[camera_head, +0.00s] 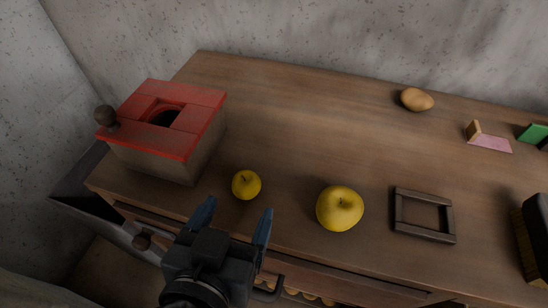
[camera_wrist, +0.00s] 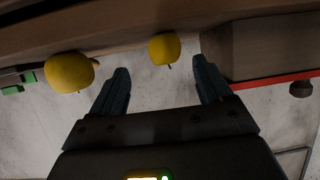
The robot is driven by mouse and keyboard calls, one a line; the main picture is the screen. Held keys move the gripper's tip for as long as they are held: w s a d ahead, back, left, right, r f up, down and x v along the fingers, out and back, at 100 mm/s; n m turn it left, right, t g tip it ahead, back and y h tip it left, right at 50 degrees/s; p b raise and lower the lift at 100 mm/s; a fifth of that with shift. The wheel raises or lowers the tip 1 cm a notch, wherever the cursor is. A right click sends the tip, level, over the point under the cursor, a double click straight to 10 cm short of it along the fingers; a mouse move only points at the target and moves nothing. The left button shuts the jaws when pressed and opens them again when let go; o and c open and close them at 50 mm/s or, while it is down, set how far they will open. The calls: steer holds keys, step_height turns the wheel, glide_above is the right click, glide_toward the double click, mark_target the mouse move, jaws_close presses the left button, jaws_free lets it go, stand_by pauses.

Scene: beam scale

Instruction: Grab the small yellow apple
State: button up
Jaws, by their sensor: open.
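The small yellow apple (camera_head: 246,185) sits on the wooden table near its front edge, right of the red-topped box. A larger yellow apple (camera_head: 340,208) sits to its right. My gripper (camera_head: 236,222) is open and empty, in front of and just below the small apple in the head view. In the wrist view, which looks upside down, the small apple (camera_wrist: 164,48) shows ahead of and between the open fingers of my gripper (camera_wrist: 162,88). The larger apple (camera_wrist: 70,72) shows left of the fingers there. Neither apple appears touched.
A box with a red top (camera_head: 200,98) and a dark opening stands at the table's left end. A dark square frame (camera_head: 424,236) lies right of the large apple. A potato-like item (camera_head: 417,99) lies at the back. The middle of the wooden table (camera_head: 290,120) is clear.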

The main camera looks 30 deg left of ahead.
mark_target(243, 192)
steer(key=shift+w+a, duration=0.25)
steer(key=shift+w, duration=0.4)
steer(key=x, duration=0.4)
steer(key=p+x, duration=0.1)
steer(key=x, duration=0.1)
steer(key=shift+w+a+f, duration=0.2)
steer(key=shift+a+f, duration=0.05)
steer(key=shift+a, duration=0.15)
steer(key=c, duration=1)
